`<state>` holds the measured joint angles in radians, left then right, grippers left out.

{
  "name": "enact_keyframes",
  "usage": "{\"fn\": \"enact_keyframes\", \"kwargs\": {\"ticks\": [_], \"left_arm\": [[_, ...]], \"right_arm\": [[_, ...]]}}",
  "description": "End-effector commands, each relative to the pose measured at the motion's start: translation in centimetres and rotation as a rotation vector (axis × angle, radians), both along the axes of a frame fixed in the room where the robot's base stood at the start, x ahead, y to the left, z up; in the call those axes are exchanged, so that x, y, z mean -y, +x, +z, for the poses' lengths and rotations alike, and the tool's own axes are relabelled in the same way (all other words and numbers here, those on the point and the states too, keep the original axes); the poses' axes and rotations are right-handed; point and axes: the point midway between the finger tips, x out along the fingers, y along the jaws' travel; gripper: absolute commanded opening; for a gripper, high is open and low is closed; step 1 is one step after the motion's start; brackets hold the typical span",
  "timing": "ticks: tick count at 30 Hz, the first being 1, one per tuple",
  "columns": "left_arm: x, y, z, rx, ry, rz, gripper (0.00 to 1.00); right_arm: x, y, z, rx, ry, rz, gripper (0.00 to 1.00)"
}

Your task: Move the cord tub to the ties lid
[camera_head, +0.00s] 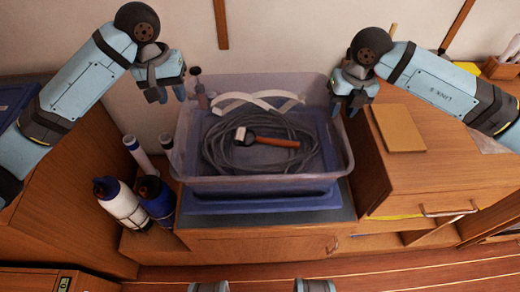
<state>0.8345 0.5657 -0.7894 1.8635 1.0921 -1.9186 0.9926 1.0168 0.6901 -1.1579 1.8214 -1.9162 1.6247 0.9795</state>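The cord tub (250,186) is a translucent bin holding a coil of grey cord (215,150), white straps and an orange-handled tool. It stands on a blue bin or lid (262,204) on a low cabinet; I cannot tell which thing is the ties lid. My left gripper (171,95) is above the tub's back left corner, its fingers apart and empty. My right gripper (344,106) is by the tub's right rim, its fingers apart; I cannot tell whether it touches the rim.
Bottles (122,204) stand close left of the tub. A wooden cabinet (440,165) with a tan board (399,128) on top rises at the right. Another cabinet (75,200) stands at the left, with a dark blue container (14,98) at the picture's edge. A wall is behind.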

Motion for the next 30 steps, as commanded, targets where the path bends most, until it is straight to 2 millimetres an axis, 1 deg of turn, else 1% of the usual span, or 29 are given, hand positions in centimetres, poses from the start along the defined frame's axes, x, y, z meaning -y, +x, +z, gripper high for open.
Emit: {"fn": "enact_keyframes", "kwargs": {"ticks": [1,3,6,9,14,30], "left_arm": [[0.0,0.0,0.0,0.0,0.0,0.0,0.34],[0.0,0.0,0.0,0.0,0.0,0.0,0.34],[0.0,0.0,0.0,0.0,0.0,0.0,0.34],[0.0,0.0,0.0,0.0,0.0,0.0,0.34],[0.0,0.0,0.0,0.0,0.0,0.0,0.34],[0.0,0.0,0.0,0.0,0.0,0.0,0.34]], "right_arm": [[0.1,0.0,1.1,0.002,0.0,0.0,0.34],[0.2,0.0,2.4,0.003,0.001,0.001,0.34],[0.3,0.0,3.7,0.0,0.0,0.002,0.34],[0.4,0.0,4.6,0.0,0.0,0.001,0.34],[0.5,0.0,5.0,-0.001,0.0,0.001,0.34],[0.5,0.0,4.9,-0.001,0.0,0.001,0.34]]}}
